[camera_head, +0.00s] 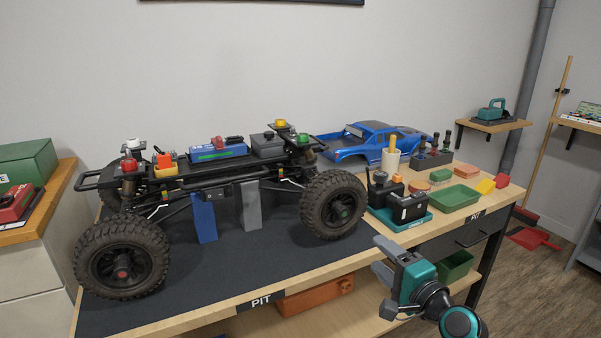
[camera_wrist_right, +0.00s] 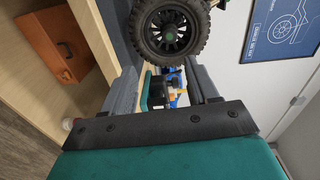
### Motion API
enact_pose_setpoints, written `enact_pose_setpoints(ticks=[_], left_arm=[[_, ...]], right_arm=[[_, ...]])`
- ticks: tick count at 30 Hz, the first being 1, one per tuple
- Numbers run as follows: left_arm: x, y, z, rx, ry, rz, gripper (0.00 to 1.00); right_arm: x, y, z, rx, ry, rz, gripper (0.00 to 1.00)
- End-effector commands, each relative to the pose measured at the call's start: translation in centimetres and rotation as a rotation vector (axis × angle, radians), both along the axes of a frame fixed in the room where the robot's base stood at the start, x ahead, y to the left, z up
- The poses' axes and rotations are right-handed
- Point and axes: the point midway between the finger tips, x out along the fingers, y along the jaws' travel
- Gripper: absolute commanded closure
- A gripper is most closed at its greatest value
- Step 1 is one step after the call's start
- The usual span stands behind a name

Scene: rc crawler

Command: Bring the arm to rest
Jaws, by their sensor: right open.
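My right gripper (camera_head: 384,260) is at the lower right of the head view, in front of the bench's front edge and right of the PIT label. In the right wrist view its two grey fingers (camera_wrist_right: 162,82) stand apart with nothing held between them. My right arm's teal and black wrist (camera_head: 440,303) shows behind it. The RC crawler chassis (camera_head: 225,170) stands on the bench, apart from the gripper; one of its wheels (camera_wrist_right: 170,32) shows beyond the fingers in the wrist view. My left gripper is not in view.
The wooden bench (camera_head: 225,313) has a dark mat (camera_head: 270,265). A teal tray with black devices (camera_head: 415,222), a green tray (camera_head: 455,197) and a blue car body (camera_head: 365,142) are on its right part. An orange box (camera_head: 315,295) sits on the lower shelf. Open floor lies at right.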

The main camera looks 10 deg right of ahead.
Motion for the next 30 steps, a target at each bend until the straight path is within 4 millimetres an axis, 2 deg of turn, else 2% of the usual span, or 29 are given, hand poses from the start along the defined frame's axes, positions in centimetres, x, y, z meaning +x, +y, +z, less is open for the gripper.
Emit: enact_pose_setpoints(ticks=[5, 9, 12, 16, 18, 21, 30], left_arm=[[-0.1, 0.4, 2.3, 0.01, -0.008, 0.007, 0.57], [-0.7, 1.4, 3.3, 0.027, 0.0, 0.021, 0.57], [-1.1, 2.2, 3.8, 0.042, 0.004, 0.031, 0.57], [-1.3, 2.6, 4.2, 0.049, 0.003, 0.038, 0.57], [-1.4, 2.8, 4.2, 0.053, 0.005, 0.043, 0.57], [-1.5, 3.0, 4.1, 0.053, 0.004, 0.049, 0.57], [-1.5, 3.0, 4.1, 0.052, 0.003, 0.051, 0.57]], right_arm=[[-5.9, 1.9, -5.0, -0.408, 0.056, 0.031, 0.41], [-12.7, 3.2, -8.8, -0.844, 0.08, 0.122, 0.41], [-17.3, 4.0, -10.4, -1.115, 0.077, 0.21, 0.41], [-21.8, 4.5, -11.3, -1.377, 0.06, 0.315, 0.41], [-23.4, 4.7, -11.6, -1.468, 0.051, 0.357, 0.41], [-24.5, 4.8, -11.7, -1.541, 0.04, 0.389, 0.41], [-24.7, 4.8, -11.8, -1.556, 0.037, 0.395, 0.41]])
